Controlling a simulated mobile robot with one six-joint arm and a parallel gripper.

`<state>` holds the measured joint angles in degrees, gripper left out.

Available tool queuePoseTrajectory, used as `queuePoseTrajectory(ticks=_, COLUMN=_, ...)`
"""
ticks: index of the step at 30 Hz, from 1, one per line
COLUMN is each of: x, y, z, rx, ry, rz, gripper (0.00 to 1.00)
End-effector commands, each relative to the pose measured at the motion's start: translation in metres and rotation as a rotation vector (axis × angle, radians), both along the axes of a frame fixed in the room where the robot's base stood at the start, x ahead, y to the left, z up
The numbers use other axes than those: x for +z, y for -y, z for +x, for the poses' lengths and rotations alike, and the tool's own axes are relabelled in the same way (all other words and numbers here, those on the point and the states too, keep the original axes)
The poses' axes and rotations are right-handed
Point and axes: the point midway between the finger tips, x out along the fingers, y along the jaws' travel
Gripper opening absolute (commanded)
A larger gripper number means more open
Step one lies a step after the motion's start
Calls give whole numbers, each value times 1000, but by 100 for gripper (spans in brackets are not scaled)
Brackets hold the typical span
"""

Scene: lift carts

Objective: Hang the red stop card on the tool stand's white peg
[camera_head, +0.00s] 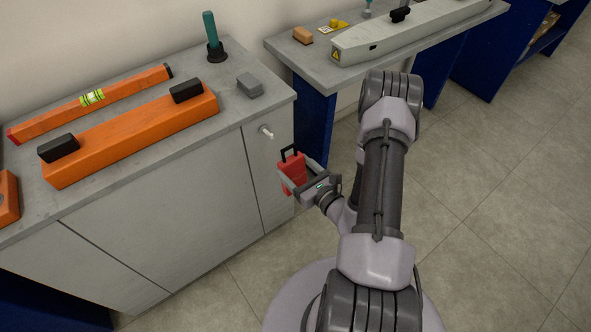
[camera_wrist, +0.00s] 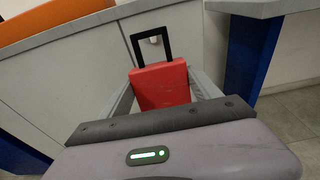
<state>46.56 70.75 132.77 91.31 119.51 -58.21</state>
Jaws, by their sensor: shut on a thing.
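The red stop card (camera_head: 294,171) has a black loop handle on top. My gripper (camera_head: 291,180) is shut on it and holds it upright in front of the grey cabinet. The white peg (camera_head: 266,132) sticks out of the cabinet front near its right end. In the head view the card is below and to the right of the peg, apart from it. In the wrist view the card (camera_wrist: 162,85) sits between the fingers, and a pale peg tip (camera_wrist: 153,39) shows through the handle's opening.
The cabinet top (camera_head: 215,130) carries an orange beam (camera_head: 130,138), a spirit level (camera_head: 125,88), a grey block (camera_head: 250,85) and a green-handled tool (camera_head: 212,38). A second bench (camera_head: 300,65) with blue supports stands to the right. Floor to the right is clear.

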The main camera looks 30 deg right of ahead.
Motion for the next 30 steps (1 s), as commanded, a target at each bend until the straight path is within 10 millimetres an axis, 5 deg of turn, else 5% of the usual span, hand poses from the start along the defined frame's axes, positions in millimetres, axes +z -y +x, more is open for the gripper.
queuePoseTrajectory(ticks=7, x=1, y=-2, z=20, rx=3, ry=1, rz=0, gripper=30)
queuePoseTrajectory(ticks=30, x=1, y=-3, z=42, rx=1, ry=0, rz=0, gripper=30)
